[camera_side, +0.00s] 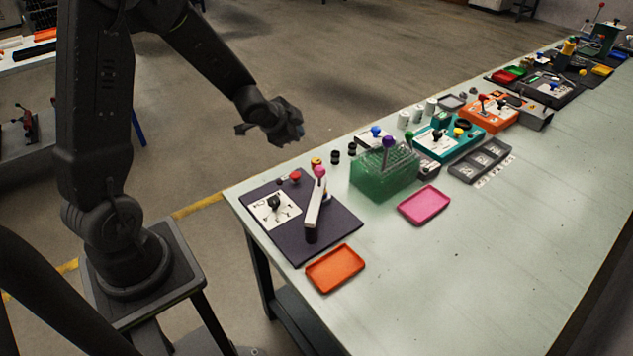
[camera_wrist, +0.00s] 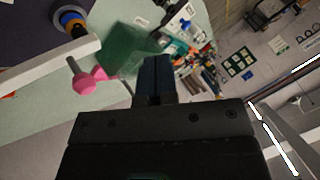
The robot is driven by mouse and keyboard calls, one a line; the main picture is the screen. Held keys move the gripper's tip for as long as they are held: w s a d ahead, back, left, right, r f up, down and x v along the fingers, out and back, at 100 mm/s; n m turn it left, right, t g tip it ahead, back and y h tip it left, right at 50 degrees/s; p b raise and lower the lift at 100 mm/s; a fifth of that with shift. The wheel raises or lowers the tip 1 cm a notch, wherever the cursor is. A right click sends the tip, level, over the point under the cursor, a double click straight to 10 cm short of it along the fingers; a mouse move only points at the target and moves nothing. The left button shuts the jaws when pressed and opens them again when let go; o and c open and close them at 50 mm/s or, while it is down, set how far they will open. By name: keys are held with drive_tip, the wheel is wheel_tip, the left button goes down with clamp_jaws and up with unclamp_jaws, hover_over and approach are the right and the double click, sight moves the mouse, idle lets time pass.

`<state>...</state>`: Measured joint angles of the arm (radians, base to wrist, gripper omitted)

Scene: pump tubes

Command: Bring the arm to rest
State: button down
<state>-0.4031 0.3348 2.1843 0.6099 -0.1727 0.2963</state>
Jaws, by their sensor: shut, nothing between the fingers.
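My gripper (camera_side: 243,129) is raised in the air behind the left end of the bench in the side view, clear of everything on it. Its fingers (camera_wrist: 153,78) are together in the wrist view, with nothing held between them. My arm is bent, with the upper link up and the forearm sloping down to the right. The pump tubes cannot be made out.
The long bench (camera_side: 480,260) carries a dark mat (camera_side: 343,232) with a pink-knobbed lever (camera_side: 316,205), an orange tray (camera_side: 335,268), a green rack (camera_side: 372,180) and a pink tray (camera_side: 424,205). More stations stand along its far side. The bench's front right is bare.

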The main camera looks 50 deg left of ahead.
drive_tip(key=s+d+r+n+g+h, duration=0.1)
drive_tip(key=s+d+r+n, duration=0.2)
drive_tip(key=s+d+r, duration=0.5)
drive_tip(key=s+d+r+n+g+h, duration=0.1)
drive_tip(key=s+d+r+n+g, duration=0.1)
drive_tip(key=s+d+r, duration=0.6)
drive_tip(key=s+n, duration=0.1)
drive_tip(key=s, duration=0.5)
drive_tip(key=shift+d, duration=0.4)
